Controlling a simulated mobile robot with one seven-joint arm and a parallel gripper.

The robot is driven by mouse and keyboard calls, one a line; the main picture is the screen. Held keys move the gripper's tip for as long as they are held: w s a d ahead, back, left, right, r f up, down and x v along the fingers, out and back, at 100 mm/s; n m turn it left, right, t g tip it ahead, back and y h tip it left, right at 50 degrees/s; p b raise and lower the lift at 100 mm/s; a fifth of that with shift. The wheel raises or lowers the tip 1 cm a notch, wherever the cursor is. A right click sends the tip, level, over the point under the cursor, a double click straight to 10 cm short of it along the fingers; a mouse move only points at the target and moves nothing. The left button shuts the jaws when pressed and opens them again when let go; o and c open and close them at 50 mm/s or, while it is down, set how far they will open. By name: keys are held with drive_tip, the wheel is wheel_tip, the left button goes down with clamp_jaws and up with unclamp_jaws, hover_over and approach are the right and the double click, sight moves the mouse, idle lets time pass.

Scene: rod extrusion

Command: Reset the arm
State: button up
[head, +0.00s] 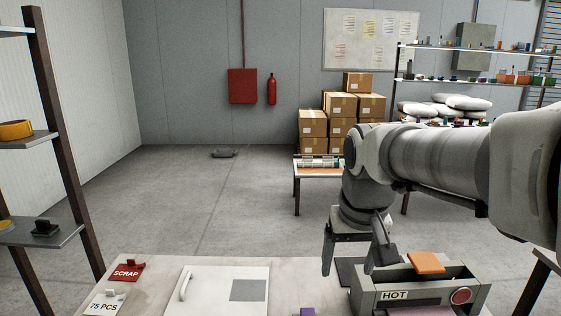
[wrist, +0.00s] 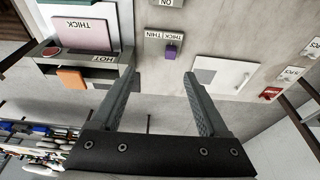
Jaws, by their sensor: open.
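My gripper (head: 357,255) is open and empty, held above the workbench at the right of the head view. Its two fingers also show in the wrist view (wrist: 165,105), apart with nothing between them. My arm comes in from the right of the head view. A grey machine marked HOT (head: 418,291) stands just right of the gripper, with an orange block (head: 426,262) on top and a round red button (head: 461,296). In the wrist view the machine (wrist: 103,59) is at upper left, beside a purple plate marked THICK (wrist: 80,36).
A white panel with a handle (head: 224,291) lies on the bench (head: 160,270). A red SCRAP sign (head: 126,271) and a 75 PCS sign (head: 105,304) are at left. A purple knob on a THICK/THIN switch (wrist: 171,50) is in the wrist view. Shelves stand left and right.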

drive_tip(key=s+d+r+t+p, duration=0.1)
drive_tip(key=s+d+t+p, duration=0.1)
drive_tip(key=s, duration=1.1)
drive_tip(key=shift+d+t+p, duration=0.25)
drive_tip(key=shift+t+p, duration=0.05)
drive_tip(key=shift+p, duration=0.05)
drive_tip(key=shift+w, duration=0.1)
idle(0.4)
